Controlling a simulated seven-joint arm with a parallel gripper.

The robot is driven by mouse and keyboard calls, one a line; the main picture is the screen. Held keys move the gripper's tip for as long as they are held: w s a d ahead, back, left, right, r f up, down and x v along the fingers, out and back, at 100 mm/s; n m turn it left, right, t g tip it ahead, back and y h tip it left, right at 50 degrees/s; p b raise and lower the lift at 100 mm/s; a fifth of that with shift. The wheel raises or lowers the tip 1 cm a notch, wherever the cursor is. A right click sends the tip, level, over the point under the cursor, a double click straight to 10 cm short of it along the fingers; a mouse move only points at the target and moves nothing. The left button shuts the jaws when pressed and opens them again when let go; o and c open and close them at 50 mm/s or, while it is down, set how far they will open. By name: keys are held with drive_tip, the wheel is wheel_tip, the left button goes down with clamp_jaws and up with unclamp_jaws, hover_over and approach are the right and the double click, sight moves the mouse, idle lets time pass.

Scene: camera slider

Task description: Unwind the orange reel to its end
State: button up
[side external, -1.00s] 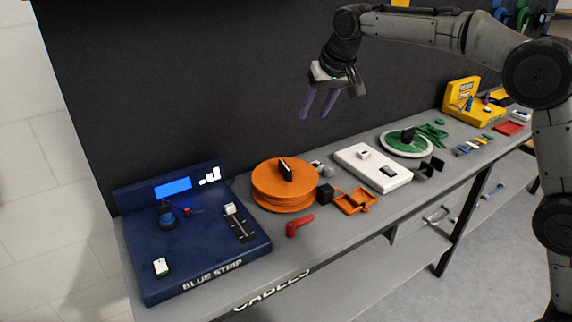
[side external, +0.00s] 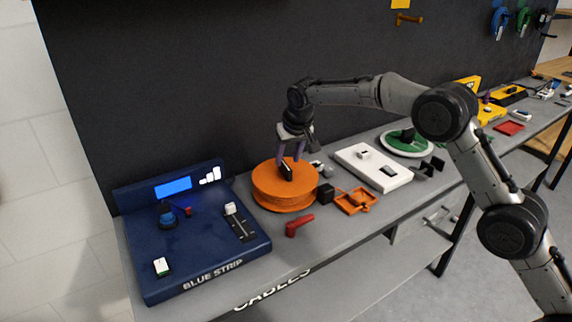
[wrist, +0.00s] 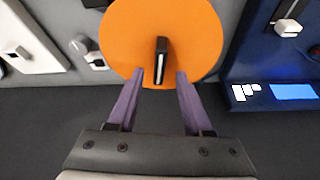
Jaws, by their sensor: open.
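The orange reel (side external: 268,192) lies flat on the grey bench, right of the blue console. A black upright handle (side external: 286,170) stands on its top face. In the wrist view the reel (wrist: 185,30) fills the upper middle, with its black handle (wrist: 161,60) between the lines of my two purple fingers. My gripper (side external: 290,152) is open, its fingers pointing down over the reel close to the handle. In the wrist view my gripper (wrist: 153,80) has a wide gap between its fingertips, and the handle is apart from both.
The blue console (side external: 190,245) stands left of the reel. A red handle (side external: 298,225) lies in front. A small black block (side external: 325,193) and an orange bracket (side external: 357,200) are to the right, with a white panel (side external: 373,165) and green reel (side external: 405,143) beyond.

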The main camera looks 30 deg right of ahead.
sight(285, 165)
drive_tip(key=shift+x, duration=1.9)
drive_tip(key=shift+c, duration=0.3)
clamp_jaws()
